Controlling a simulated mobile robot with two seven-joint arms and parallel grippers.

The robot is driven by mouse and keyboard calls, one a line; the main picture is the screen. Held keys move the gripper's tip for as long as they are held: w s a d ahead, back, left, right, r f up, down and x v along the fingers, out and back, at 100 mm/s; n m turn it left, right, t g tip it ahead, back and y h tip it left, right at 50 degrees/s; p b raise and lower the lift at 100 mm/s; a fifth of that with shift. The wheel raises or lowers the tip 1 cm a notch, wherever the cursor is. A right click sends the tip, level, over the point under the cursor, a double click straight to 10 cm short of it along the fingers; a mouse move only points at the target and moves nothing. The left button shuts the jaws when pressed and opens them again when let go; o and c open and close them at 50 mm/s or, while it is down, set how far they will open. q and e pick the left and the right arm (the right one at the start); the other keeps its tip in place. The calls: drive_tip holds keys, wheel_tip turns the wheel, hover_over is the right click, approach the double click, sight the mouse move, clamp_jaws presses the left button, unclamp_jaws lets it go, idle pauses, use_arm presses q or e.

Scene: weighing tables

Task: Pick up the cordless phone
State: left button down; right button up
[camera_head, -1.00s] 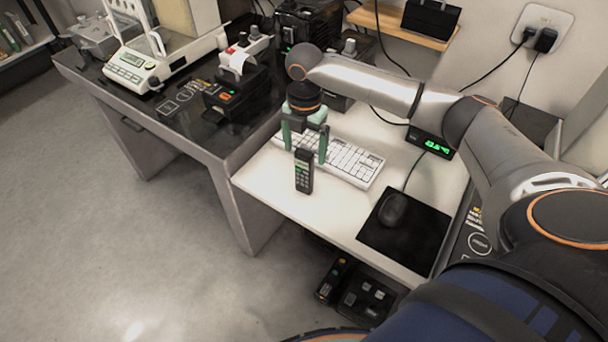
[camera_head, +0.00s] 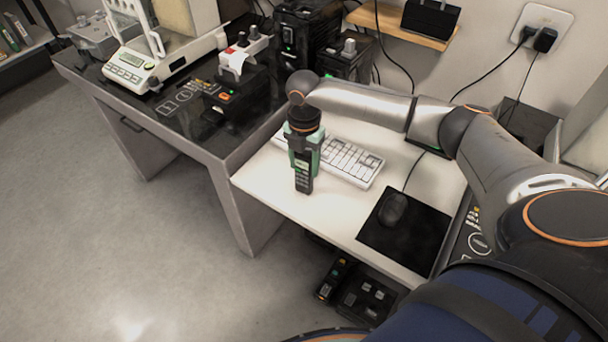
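The cordless phone (camera_head: 303,180) is dark and stands upright on the white desk near its front-left edge, in front of the keyboard. My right gripper (camera_head: 304,160) reaches down over it from above. Its green fingers are drawn in close on both sides of the phone's upper part and look shut on it. The phone's lower part shows below the fingers; some of its upper part is covered. The phone's base appears at desk level, with no clear gap under it. My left gripper is not in view.
A white keyboard (camera_head: 350,163) lies just behind the phone. A mouse (camera_head: 393,208) sits on a black pad (camera_head: 425,238) to the right. A dark table (camera_head: 185,125) with a label printer and a scale (camera_head: 145,68) is to the left. Floor is clear at lower left.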

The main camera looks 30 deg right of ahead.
clamp_jaws()
drive_tip(key=shift+r, duration=0.1)
idle(0.3)
